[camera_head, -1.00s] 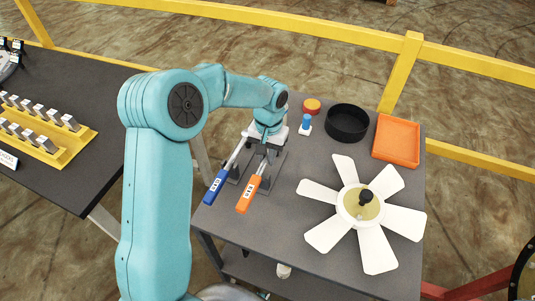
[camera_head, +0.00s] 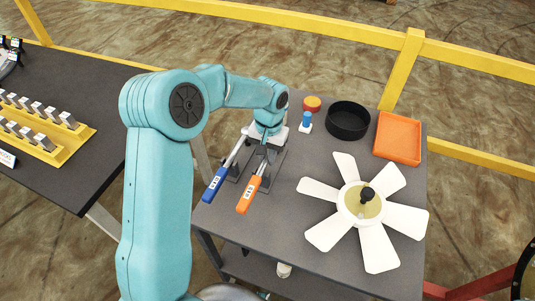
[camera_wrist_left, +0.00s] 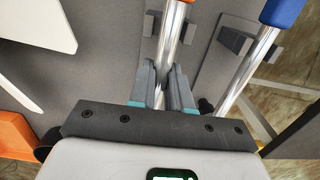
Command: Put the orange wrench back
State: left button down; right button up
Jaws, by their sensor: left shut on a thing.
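The orange wrench (camera_head: 250,195) has an orange handle with a white label and a silver shaft. It lies at a grey holder on the dark table, its handle toward the near edge. My left gripper (camera_head: 265,150) points down over the far part of the shaft. In the left wrist view the gripper's fingers (camera_wrist_left: 166,88) are shut on the silver shaft (camera_wrist_left: 170,40); the orange handle is mostly out of frame. The far end of the wrench is hidden under the gripper. My right gripper is not in view.
A blue-handled wrench (camera_head: 215,185) lies close on the left. A white fan (camera_head: 380,245) takes up the right front. A black round bowl (camera_head: 347,122), an orange tray (camera_head: 397,137), a blue-topped item (camera_head: 306,122) and a red-orange disc (camera_head: 312,103) stand behind.

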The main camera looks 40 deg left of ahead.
pick_arm(q)
jog(key=shift+f+b, duration=0.5)
jog(key=shift+f, duration=0.2)
jog(key=c, duration=1)
grip_release()
jog(key=shift+r, duration=0.1)
jog(key=r, duration=1.1)
jog(key=w+r, duration=0.1)
jog(key=r, duration=0.4)
jog(key=shift+a+r+p, duration=0.1)
jog(key=shift+r+p, duration=0.05)
jog(key=shift+p, duration=0.25)
